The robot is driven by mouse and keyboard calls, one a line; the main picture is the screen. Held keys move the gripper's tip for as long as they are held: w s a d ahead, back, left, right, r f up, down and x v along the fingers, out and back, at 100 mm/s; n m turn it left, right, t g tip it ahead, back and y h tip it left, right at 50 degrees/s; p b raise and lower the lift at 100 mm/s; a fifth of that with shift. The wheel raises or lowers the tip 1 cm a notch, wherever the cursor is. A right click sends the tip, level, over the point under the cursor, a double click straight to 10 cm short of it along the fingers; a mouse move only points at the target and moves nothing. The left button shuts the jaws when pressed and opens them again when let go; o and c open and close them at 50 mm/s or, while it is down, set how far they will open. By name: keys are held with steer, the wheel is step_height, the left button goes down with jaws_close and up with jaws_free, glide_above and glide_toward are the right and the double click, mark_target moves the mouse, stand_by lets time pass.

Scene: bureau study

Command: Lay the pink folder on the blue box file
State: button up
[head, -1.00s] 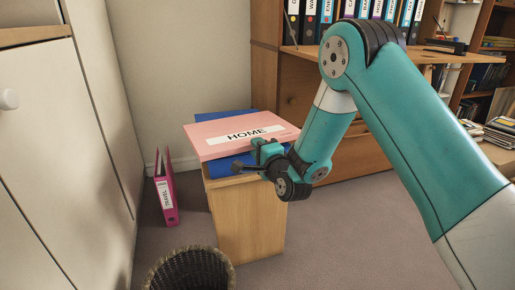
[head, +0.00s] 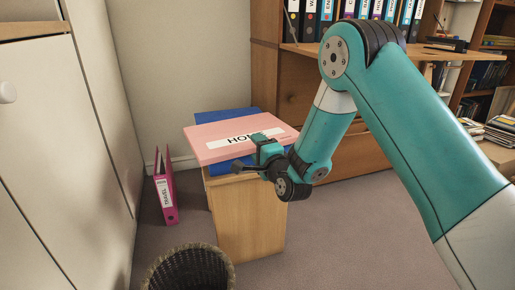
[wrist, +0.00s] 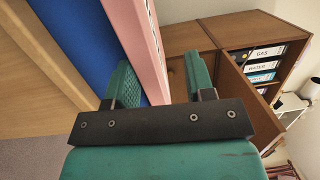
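The pink folder (head: 218,145), labelled HOME, lies flat on top of the blue box file (head: 228,116). The blue file shows behind the folder and below its front edge. It sits on a wooden cabinet (head: 249,221). My gripper (head: 262,155) is at the folder's front right edge, its upper finger above the label. In the wrist view, the fingers (wrist: 160,84) stand on either side of the pink folder's edge (wrist: 139,35), with a gap on the right finger's side. The blue file (wrist: 75,35) is to the left. Whether the left finger touches the folder is unclear.
A magenta binder (head: 165,190) stands on the floor left of the cabinet. A dark wicker basket (head: 190,272) is in front. A white cupboard (head: 50,150) borders the left. Shelves with several binders (head: 352,20) stand behind right. Carpet at right is clear.

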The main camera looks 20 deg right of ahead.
steer(key=o, duration=0.6)
steer(key=s+b, duration=0.9)
steer(key=b, duration=0.1)
steer(key=shift+d+f, duration=0.15)
steer(key=shift+d, duration=0.25)
stand_by(0.4)
stand_by(0.4)
